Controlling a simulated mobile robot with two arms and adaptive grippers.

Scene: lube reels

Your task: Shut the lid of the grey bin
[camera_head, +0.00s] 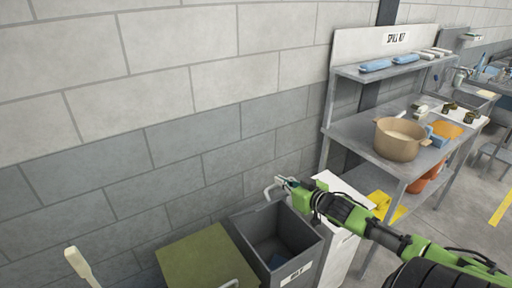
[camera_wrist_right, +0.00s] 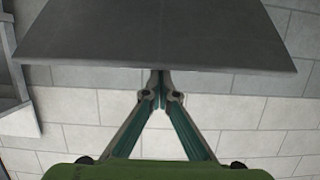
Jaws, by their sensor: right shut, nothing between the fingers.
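In the right wrist view, the shut fingertips (camera_wrist_right: 161,73) are at the edge of a dark grey panel (camera_wrist_right: 155,35), which may be the lid. My left gripper is not in view.
An olive-green lidded bin (camera_head: 205,260) stands left of the grey bin. A white cabinet-like box (camera_head: 343,190) stands to the right. Beyond it is a metal bench (camera_head: 362,143) with a tan pot (camera_head: 399,142). A pale paddle-like handle (camera_head: 80,267) shows at lower left.

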